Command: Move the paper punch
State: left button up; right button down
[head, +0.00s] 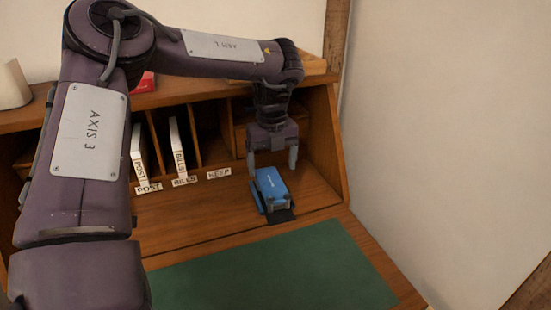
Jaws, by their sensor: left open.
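The paper punch (271,184) is blue with a dark base and sits on the wooden desk surface, near the right side of the pigeonholes. A dark flat piece shows at its front. My left gripper (272,170) points down at the back end of the punch, with its two fingers apart. One finger is at the left of the punch's back end and one at the right. I cannot tell whether they touch it. My right gripper is not in view.
Pigeonholes behind carry labels reading POST (149,187), BILLS (184,181) and KEEP (219,173); two hold upright white items. A green mat (275,272) lies clear in front. The desk's wooden side panel (326,143) stands close on the right. A pale cylinder (13,84) stands upper left.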

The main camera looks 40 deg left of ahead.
aim_at(272, 185)
pick_arm(q)
notch_tip(272, 185, down, 7)
jog(key=shift+f+b, duration=0.2)
jog(key=shift+b, duration=0.2)
jog(key=shift+f, duration=0.25)
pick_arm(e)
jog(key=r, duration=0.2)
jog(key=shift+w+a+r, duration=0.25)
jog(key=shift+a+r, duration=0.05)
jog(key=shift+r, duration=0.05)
pick_arm(q)
jog(key=shift+c, duration=0.3)
jog(key=shift+a, duration=0.1)
jog(key=c, duration=1.5)
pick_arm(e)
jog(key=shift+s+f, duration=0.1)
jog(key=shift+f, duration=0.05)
